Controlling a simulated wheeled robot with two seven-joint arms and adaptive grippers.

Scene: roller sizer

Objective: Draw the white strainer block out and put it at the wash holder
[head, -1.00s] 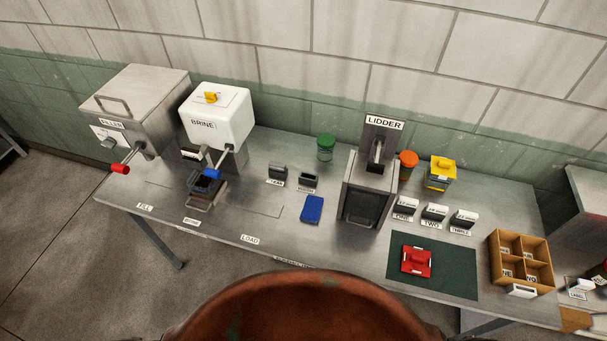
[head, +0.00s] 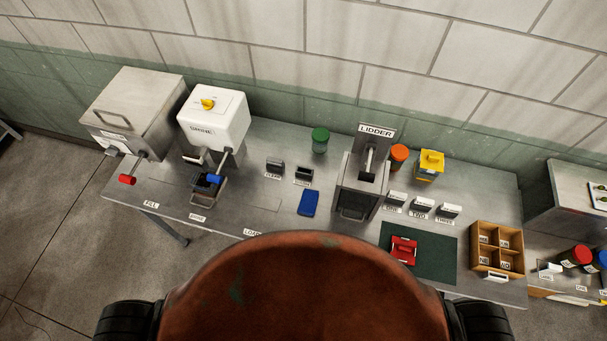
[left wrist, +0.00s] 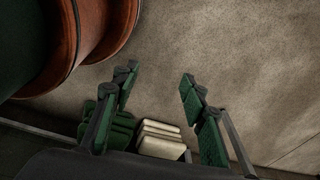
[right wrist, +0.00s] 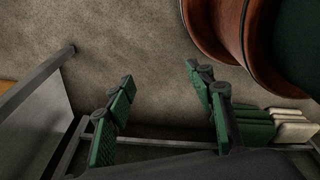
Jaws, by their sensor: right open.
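The white BRINE machine (head: 213,118) stands at the table's back left, with a yellow knob on top and a blue-handled lever (head: 214,179) in front. A small pale piece (head: 192,159) shows at its lower left front; I cannot tell whether it is the white strainer block. Two small dark holders, one at the left (head: 274,167) and one at the right (head: 304,175), stand right of it. Their labels are too small to read, so I cannot tell which is the wash holder. My left gripper (left wrist: 158,82) and right gripper (right wrist: 160,76) are open and empty, over the floor, away from the table.
A steel filler (head: 135,110) with a red-handled lever stands left of the BRINE machine. The LIDDER press (head: 362,185), a blue block (head: 308,203), jars, a green mat (head: 445,258) and a wooden divided box (head: 482,248) are further right. Bare table lies front left.

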